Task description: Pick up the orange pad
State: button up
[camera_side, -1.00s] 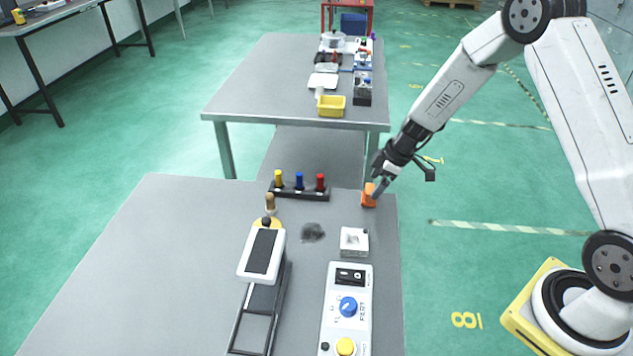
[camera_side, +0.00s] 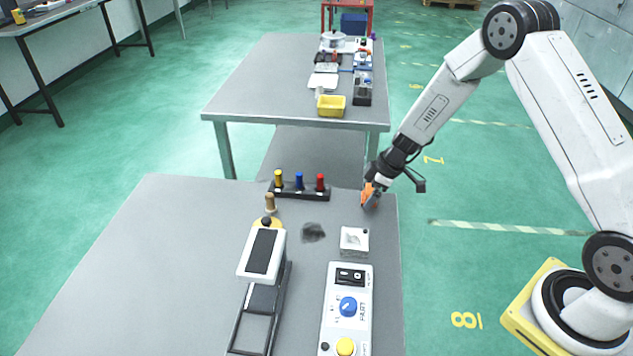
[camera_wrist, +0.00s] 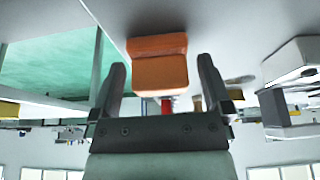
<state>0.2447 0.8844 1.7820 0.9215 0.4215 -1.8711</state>
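The orange pad (camera_side: 367,194) sits near the far right corner of the near grey table. In the wrist view the orange pad (camera_wrist: 160,66) lies between and just beyond my gripper's two fingers. My gripper (camera_side: 373,196) is down at the pad in the side view and partly covers it. In the wrist view my gripper (camera_wrist: 161,75) is open, with a finger on each side of the pad and a visible gap to each side.
A black rack with yellow, blue and red pegs (camera_side: 299,188) stands left of the pad. A small whitish block (camera_side: 354,240) and a grey control box (camera_side: 346,310) lie nearer. The table's right edge is close to the pad.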

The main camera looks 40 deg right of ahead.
jog(key=c, duration=1.1)
jog(key=shift+o, duration=0.2)
jog(key=shift+r, duration=0.2)
jog(key=shift+r, duration=0.55)
jog(key=s+a+r, duration=0.1)
jog(key=s+r, duration=1)
jog(key=s, duration=0.3)
jog(key=shift+a+r, duration=0.25)
